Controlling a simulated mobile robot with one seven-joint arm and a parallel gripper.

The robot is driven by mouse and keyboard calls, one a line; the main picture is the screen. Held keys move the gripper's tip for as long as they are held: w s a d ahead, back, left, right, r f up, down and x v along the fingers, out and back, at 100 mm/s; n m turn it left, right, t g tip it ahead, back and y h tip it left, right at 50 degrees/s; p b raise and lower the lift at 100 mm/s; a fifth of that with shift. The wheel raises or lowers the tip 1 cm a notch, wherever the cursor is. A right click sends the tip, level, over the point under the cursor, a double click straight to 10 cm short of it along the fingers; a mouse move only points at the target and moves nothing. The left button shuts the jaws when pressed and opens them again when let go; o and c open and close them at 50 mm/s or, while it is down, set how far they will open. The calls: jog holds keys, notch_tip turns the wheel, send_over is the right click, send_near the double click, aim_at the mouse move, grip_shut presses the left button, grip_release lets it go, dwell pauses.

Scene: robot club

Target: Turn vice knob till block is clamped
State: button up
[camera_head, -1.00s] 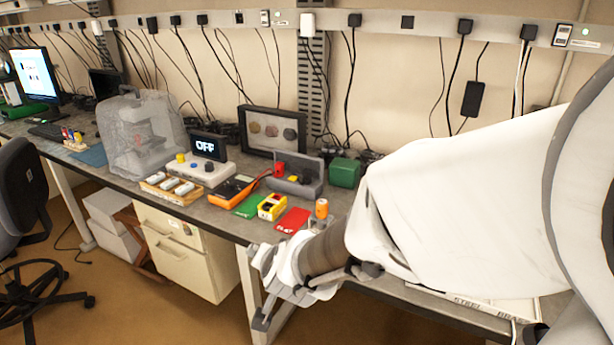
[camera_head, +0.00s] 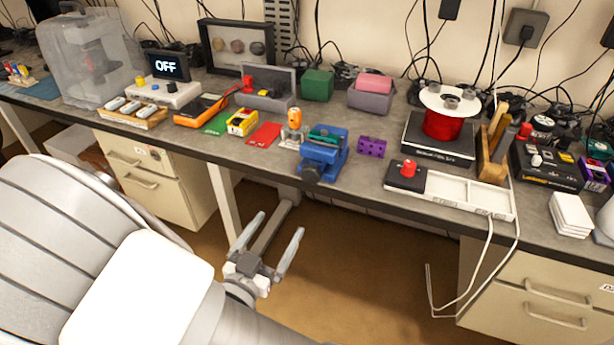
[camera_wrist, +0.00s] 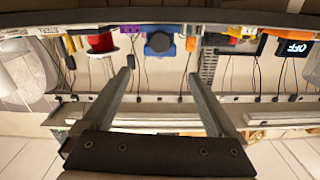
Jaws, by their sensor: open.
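The blue vice (camera_head: 324,160) stands at the front edge of the bench, left of a small purple block (camera_head: 371,147). A greenish piece lies at the top of the vice; I cannot tell whether it is a block between the jaws. My gripper (camera_head: 276,232) is open and empty, in front of the bench, below and left of the vice. In the wrist view, its two fingers (camera_wrist: 158,76) are spread apart, clear of the knob.
Left of the vice are an orange item in a small stand (camera_head: 294,124), a red card (camera_head: 263,134) and a yellow box (camera_head: 242,122). To the right are a white tray with a red knob (camera_head: 455,190) and a red spool (camera_head: 442,125). The floor before the bench is free.

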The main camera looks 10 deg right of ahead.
aim_at(310, 176)
jog(key=x, duration=1.6)
jog(key=shift+w+d+b, duration=0.2)
jog(key=shift+w+b, duration=0.1)
jog(key=shift+b, duration=0.05)
jog(key=c, duration=1.4)
jog(key=shift+o, duration=0.2)
